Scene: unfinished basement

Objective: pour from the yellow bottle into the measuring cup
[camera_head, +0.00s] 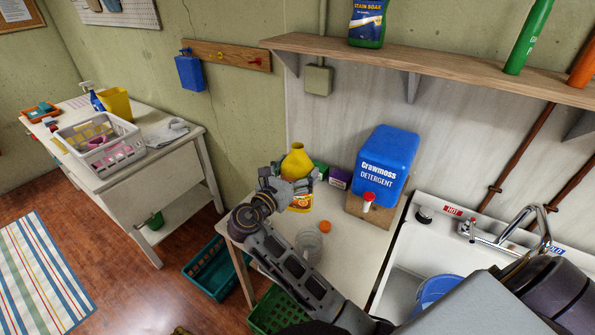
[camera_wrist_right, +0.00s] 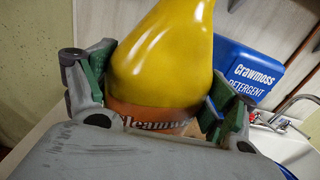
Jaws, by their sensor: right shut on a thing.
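The yellow bottle (camera_head: 297,161) with an orange label is upright over the small white table, its lower part partly hidden by my right gripper (camera_head: 288,186). In the right wrist view the bottle (camera_wrist_right: 163,60) fills the space between the fingers of my right gripper (camera_wrist_right: 158,108), which is shut on it. I cannot tell whether its base touches the table. The clear measuring cup (camera_head: 309,243) stands on the table, nearer to me than the bottle and beside my right forearm. My left gripper is not in view.
An orange cap (camera_head: 324,227) lies near the cup. A blue detergent container (camera_head: 388,160) stands on a wooden block at the table's right rear, beside purple and green boxes (camera_head: 339,178). The sink (camera_head: 401,290) is to the right. A wooden shelf (camera_head: 440,72) runs above.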

